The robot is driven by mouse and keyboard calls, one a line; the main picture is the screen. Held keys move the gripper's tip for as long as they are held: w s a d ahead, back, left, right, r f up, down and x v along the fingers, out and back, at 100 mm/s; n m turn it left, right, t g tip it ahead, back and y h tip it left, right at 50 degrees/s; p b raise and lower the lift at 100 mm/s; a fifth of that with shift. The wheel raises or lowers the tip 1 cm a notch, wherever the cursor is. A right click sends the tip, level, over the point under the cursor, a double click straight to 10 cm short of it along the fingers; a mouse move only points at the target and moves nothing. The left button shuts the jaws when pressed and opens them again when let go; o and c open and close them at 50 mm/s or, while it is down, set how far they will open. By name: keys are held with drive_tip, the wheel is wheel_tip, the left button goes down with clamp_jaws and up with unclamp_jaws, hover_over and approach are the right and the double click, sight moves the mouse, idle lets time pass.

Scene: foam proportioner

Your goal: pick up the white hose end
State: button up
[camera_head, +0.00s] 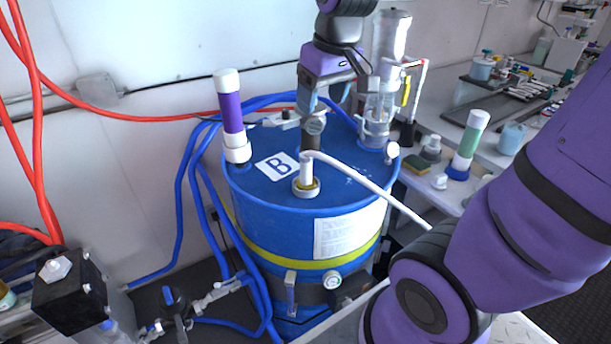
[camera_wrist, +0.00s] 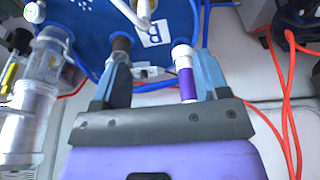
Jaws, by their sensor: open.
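The white hose (camera_head: 370,180) runs from behind my arm up to the top of the blue drum (camera_head: 255,187). Its end (camera_head: 306,168) bends down into a fitting on the drum lid, near the label B. In the wrist view the white hose end (camera_wrist: 144,9) is at the top edge and partly cut off. My gripper (camera_head: 323,103) is above the back part of the lid, behind and above the hose end. In the wrist view my gripper (camera_wrist: 163,62) is open, with nothing held between its fingers.
A purple and white cylinder (camera_head: 232,115) stands at the lid's left; a clear cylinder (camera_head: 378,115) stands at its right. A dark post (camera_head: 311,133) rises behind the hose end. Blue hoses (camera_head: 190,170) loop around the drum. A bench (camera_head: 440,150) with bottles is at right.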

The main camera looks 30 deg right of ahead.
drive_tip(key=w+d+f+g, duration=0.2)
drive_tip(key=w+f, duration=0.4)
drive_tip(key=w, duration=0.1)
drive_tip(key=n, duration=0.1)
approach(305, 164)
drive_tip(key=shift+w+d+f+g, duration=0.1)
drive_tip(key=shift+w+d+g, duration=0.15)
drive_tip(key=shift+w, duration=0.3)
drive_tip(key=shift+w+d+f+g, duration=0.1)
drive_tip(key=shift+w+d+g, duration=0.05)
drive_tip(key=shift+w+d, duration=0.35)
wheel_tip(305, 164, down, 6)
drive_tip(key=shift+w+r, duration=0.1)
drive_tip(key=shift+r, duration=0.05)
drive_tip(key=shift+a+f, duration=0.2)
drive_tip(key=shift+f, duration=1.15)
drive_tip(key=shift+a+f, duration=0.2)
drive_tip(key=shift+f, duration=1.15)
drive_tip(key=c, duration=1.2)
drive_tip(key=shift+o, duration=0.2)
drive_tip(key=shift+r, duration=0.15)
